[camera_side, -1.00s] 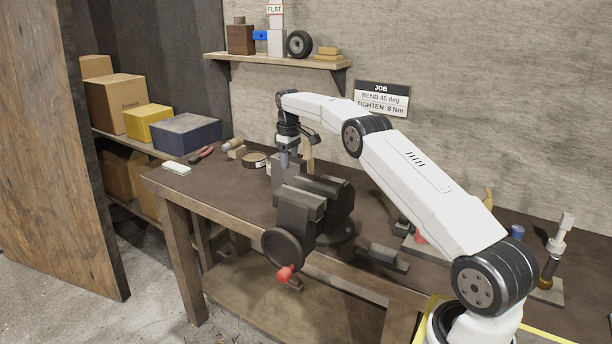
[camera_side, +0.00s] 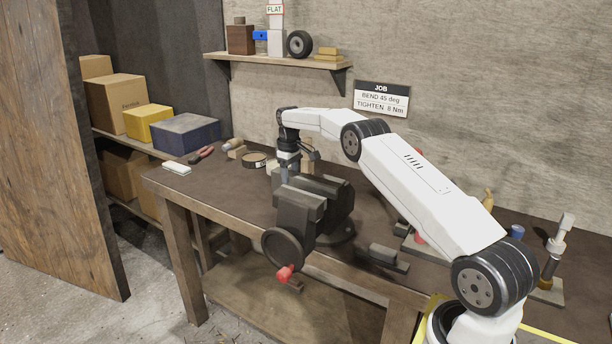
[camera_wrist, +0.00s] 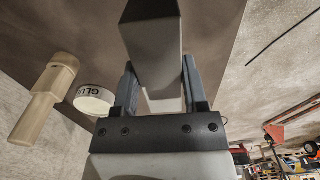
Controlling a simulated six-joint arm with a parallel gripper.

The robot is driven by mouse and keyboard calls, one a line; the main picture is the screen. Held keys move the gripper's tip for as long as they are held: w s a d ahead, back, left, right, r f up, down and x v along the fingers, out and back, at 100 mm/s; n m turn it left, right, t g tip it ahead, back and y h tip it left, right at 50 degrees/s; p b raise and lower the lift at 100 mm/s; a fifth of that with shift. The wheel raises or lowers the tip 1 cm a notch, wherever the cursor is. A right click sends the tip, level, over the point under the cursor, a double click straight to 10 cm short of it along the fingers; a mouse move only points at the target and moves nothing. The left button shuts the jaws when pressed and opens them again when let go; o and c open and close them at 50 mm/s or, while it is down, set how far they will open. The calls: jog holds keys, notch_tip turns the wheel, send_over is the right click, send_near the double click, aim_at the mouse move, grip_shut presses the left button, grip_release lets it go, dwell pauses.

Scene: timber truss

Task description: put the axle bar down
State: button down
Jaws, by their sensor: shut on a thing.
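My gripper (camera_side: 287,172) points down behind the dark bench vise (camera_side: 316,203) in the side view. In the wrist view my gripper (camera_wrist: 159,72) is shut on a thick grey bar, the axle bar (camera_wrist: 155,45), with one finger on each side. The bar has a dark end face and a lighter long face. In the side view the bar is mostly hidden by the vise and the gripper. I cannot tell whether its lower end touches the bench.
A round tin marked GLU (camera_wrist: 94,101) and a beige wooden tool (camera_wrist: 45,98) lie left of the gripper in the wrist view. The vise stands close in front of the gripper.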

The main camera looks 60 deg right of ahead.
jog(key=shift+c, duration=0.6)
grip_release()
jog(key=shift+f, duration=0.15)
jog(key=shift+r, duration=0.2)
jog(key=shift+r, duration=3.7)
